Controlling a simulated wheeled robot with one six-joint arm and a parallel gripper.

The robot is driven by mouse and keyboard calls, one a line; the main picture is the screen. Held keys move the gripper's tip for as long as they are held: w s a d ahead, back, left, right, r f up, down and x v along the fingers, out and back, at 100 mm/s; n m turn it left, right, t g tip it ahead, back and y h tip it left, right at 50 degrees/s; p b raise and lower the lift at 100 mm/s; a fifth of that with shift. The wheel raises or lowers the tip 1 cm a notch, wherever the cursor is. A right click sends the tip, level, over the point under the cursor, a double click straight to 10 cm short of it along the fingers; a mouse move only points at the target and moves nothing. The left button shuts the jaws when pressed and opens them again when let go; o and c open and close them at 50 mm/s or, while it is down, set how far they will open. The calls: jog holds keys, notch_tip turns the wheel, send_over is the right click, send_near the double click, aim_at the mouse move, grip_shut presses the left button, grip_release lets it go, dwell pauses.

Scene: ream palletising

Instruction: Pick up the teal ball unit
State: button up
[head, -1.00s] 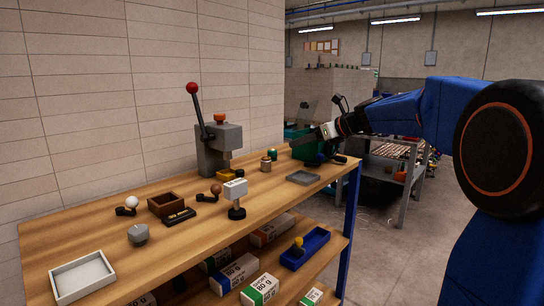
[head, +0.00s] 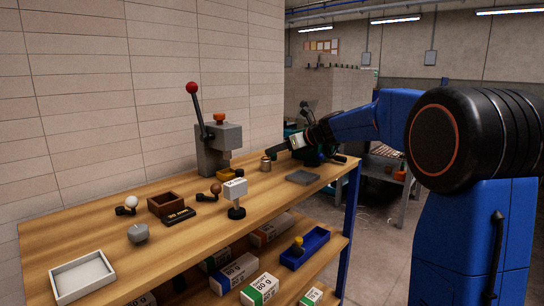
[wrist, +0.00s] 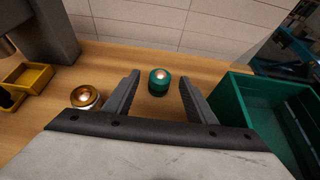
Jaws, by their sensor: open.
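The teal ball unit (wrist: 159,83) stands upright on the wooden bench, a short teal cylinder with a shiny ball on top. In the wrist view it sits between the fingertips, near their far ends. My gripper (wrist: 160,86) is open, with one finger on each side of the unit and a visible gap to both. I cannot tell the height of the fingers over the bench. In the head view my gripper (head: 277,153) is over the back right of the bench and hides the teal unit.
A brass ball unit (wrist: 86,97) stands close to the left finger. A green bin (wrist: 228,100) is close on the right. A lever press (head: 212,150) and yellow bin (wrist: 28,78) are farther left. A grey tray (head: 302,177) lies in front; the wall is behind.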

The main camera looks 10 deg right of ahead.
jog(key=shift+x, duration=0.95)
jog(key=c, duration=1.2)
